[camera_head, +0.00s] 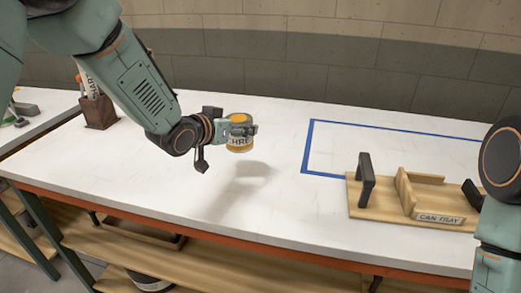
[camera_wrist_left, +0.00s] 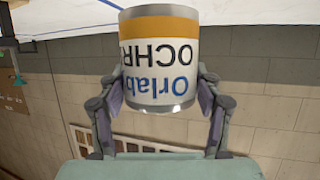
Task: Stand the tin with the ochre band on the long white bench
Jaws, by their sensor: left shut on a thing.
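The tin with the ochre band (camera_head: 240,144) is in my left gripper (camera_head: 238,131), held upright above the long white bench (camera_head: 200,120). Its shadow falls on the bench below and apart from it. In the left wrist view the tin (camera_wrist_left: 160,60) appears upside down, with an ochre band and a white label reading "Orlab OCHR". The fingers of my left gripper (camera_wrist_left: 158,105) press on both its sides. My right arm shows at the right edge of the head view, but its gripper is out of the frame.
A wooden can tray (camera_head: 385,205) with black handles stands on the bench at the right. A blue tape outline (camera_head: 308,140) lies behind it. A brown holder (camera_head: 98,112) with tubes stands at the left end. The bench's middle is clear.

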